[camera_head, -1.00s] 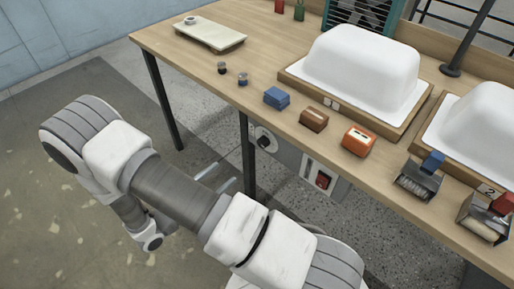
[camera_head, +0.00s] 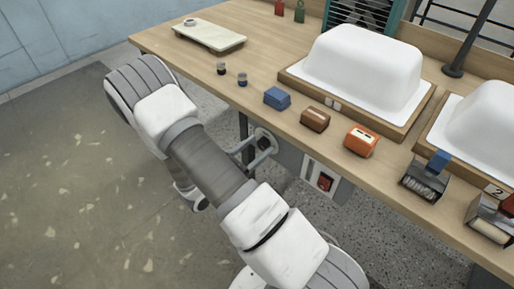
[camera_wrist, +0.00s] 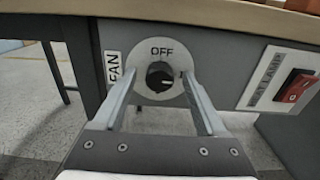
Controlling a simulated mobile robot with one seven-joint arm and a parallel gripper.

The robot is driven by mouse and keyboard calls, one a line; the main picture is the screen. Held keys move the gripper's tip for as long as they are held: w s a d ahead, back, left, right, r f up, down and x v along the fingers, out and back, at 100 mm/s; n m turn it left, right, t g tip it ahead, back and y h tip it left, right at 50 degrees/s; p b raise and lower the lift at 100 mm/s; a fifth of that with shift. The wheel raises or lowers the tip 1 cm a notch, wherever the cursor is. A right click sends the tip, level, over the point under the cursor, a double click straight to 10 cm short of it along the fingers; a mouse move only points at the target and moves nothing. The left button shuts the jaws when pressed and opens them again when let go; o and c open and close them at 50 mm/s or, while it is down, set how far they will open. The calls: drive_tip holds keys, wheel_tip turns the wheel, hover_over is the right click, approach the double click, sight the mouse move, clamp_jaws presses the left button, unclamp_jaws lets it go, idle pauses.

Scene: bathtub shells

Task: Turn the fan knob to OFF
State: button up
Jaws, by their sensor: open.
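The fan knob (camera_wrist: 160,76) is a dark round knob on a pale round dial, on a grey panel under the table's front edge. OFF is printed at the top of the dial and a FAN label stands to its left. A small light mark on the knob seems to point right, not up at OFF. My gripper (camera_wrist: 157,82) is open, with one finger on each side of the knob; contact cannot be told. In the head view my gripper (camera_head: 257,152) is at the panel and partly covers the knob (camera_head: 264,139).
A red switch (camera_wrist: 297,88) labelled HEAT LAMP is right of the dial; it also shows in the head view (camera_head: 325,181). The wooden tabletop (camera_head: 205,62) overhangs the panel. A table leg (camera_wrist: 52,72) stands to the left. White tub shells (camera_head: 362,70) and small tools are on top.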

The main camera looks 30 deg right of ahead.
clamp_jaws()
idle(0.3)
drive_tip(key=n+p, duration=0.3)
drive_tip(key=shift+r+n, duration=0.15)
drive_tip(key=shift+n, duration=0.15)
drive_tip(key=n+p, duration=0.4)
drive_tip(key=n, duration=0.1)
drive_tip(key=shift+w+a+n, duration=0.1)
drive_tip(key=shift+n, duration=0.2)
drive_tip(key=n+p, duration=0.2)
drive_tip(key=n, duration=0.2)
drive_tip(key=shift+f, duration=0.2)
drive_tip(key=shift+f+n+p, duration=0.2)
drive_tip(key=shift+n+p, duration=0.35)
drive_tip(key=shift+n, duration=1.85)
